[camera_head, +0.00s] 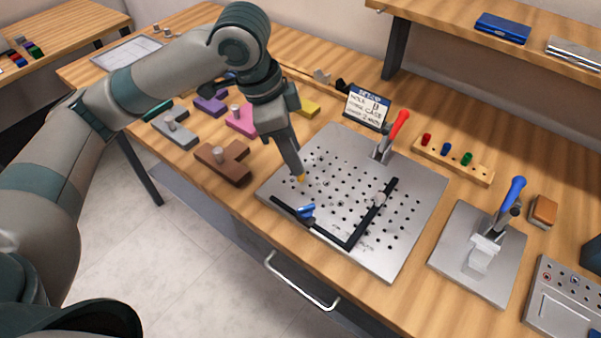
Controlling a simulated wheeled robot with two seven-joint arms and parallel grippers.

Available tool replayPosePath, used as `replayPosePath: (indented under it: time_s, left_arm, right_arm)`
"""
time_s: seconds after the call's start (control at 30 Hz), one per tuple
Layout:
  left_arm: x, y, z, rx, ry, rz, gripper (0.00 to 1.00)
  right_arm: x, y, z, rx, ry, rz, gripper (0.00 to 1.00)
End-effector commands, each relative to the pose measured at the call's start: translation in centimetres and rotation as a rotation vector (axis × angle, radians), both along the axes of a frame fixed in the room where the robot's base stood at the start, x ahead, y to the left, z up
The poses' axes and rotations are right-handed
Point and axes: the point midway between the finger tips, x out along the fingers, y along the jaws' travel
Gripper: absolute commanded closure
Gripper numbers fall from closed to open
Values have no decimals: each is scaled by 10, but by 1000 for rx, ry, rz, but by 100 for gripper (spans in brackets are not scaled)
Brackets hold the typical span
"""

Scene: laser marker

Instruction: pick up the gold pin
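The gold pin (301,178) shows as a small yellow tip at the end of my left gripper (297,172), over the left part of the perforated metal plate (412,190). The gripper points down and its fingers hide most of the pin. The fingers line up in this view, so I cannot tell whether they are closed on it. I also cannot tell whether the pin sits in a hole or is lifted. My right gripper is not in view.
A black L-shaped fence (348,243), a blue piece (306,211) and a red-handled clamp (398,128) are on the plate. Brown (232,167), grey (178,136) and pink (240,124) knobbed blocks lie to the left. A blue-handled clamp (513,195) stands right.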

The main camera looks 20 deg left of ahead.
Motion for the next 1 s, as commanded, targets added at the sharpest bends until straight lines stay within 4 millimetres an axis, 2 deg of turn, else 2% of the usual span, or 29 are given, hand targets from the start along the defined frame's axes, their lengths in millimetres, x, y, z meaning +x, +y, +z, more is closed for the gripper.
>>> replayPosePath:
  time_s: [0.27, 0.7, 1.0]
  left_arm:
    - [1, 0, -2, 0, 2, 1, 64]
    - [10, -6, -47, 0, 3, -1, 64]
    - [12, -7, -51, 0, 0, 0, 64]
  right_arm:
    - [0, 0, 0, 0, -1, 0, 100]
    - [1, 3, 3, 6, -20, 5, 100]
    - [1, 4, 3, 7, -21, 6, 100]
